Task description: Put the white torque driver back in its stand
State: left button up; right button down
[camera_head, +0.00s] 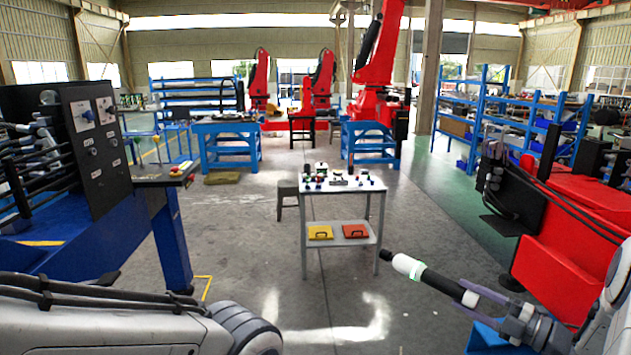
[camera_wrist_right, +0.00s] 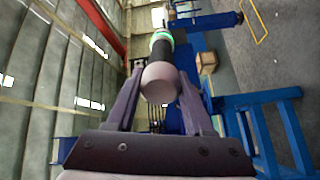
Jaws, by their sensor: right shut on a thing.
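Several small items stand on a small grey table (camera_head: 365,205) ahead; I cannot tell which is the driver's stand. My left gripper is out of the head view.
A yellow case (camera_head: 320,232) and an orange-red case (camera_head: 355,231) lie on the table's lower shelf. A stool (camera_head: 287,190) stands to its left. A blue bench with a black panel (camera_head: 98,140) is at left, a red machine (camera_head: 575,235) at right. The floor before the table is clear.

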jog(key=s+a+f+m+t+h+b, duration=0.1)
jog(key=s+a+f, duration=0.3)
jog(key=a+f, duration=0.4)
jog(key=s+a+f+m+t+h+b, duration=0.2)
jog(key=a+f, duration=0.5)
jog(key=f, duration=0.4)
jog(key=shift+s+a+f+h, duration=0.15)
jog(key=shift+s+a+h, duration=0.3)
jog(key=shift+s, duration=0.75)
